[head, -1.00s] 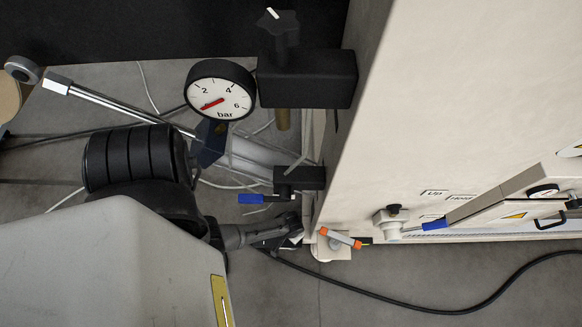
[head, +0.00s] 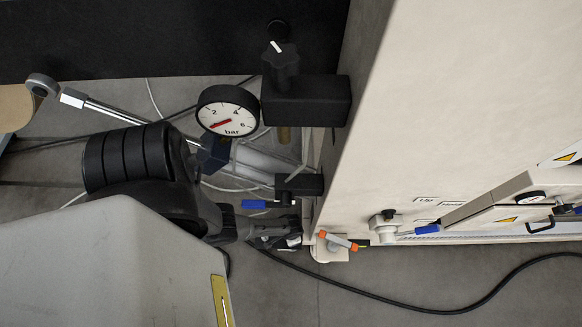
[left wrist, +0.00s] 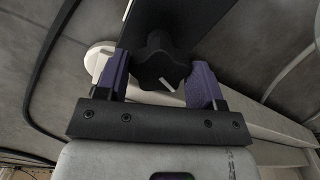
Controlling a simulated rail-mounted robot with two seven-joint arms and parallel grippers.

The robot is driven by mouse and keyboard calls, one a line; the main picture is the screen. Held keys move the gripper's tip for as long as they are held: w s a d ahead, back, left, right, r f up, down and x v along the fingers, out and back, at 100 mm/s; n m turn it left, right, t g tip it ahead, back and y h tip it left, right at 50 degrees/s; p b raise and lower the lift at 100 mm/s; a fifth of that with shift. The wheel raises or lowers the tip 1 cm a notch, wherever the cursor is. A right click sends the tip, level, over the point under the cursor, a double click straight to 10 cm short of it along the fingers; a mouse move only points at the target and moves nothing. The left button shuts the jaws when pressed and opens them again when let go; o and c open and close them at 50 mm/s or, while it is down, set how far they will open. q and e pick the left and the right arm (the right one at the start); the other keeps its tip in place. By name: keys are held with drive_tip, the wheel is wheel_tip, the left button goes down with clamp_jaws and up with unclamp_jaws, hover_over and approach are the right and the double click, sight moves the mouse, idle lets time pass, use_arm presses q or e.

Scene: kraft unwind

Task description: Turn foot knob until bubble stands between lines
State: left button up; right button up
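In the left wrist view a black star-shaped knob (left wrist: 160,66) with a white mark shows between the two purple fingers of my left gripper (left wrist: 159,80). The fingers are spread, one on each side of the knob; whether they touch it I cannot tell. In the head view my left gripper (head: 290,241) is low beside the pale machine's lower corner, and the knob there is hidden. A small level with orange ends (head: 338,241) lies by the machine's foot (head: 328,253), just right of the gripper. Its bubble and lines are too small to read. My right gripper is not in view.
Above my gripper are a pressure gauge (head: 228,111), a black block with another star knob (head: 280,62), and a blue-handled valve (head: 255,204). The pale machine panel (head: 420,110) rises to the right. A black cable (head: 420,308) crosses the otherwise open floor.

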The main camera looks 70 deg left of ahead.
use_arm(q)
drive_tip(key=o, duration=0.4)
drive_tip(key=shift+c, duration=0.2)
wheel_tip(320, 180, up, 14)
drive_tip(key=p, duration=1)
drive_tip(key=shift+p, duration=0.35)
drive_tip(key=shift+f, duration=0.1)
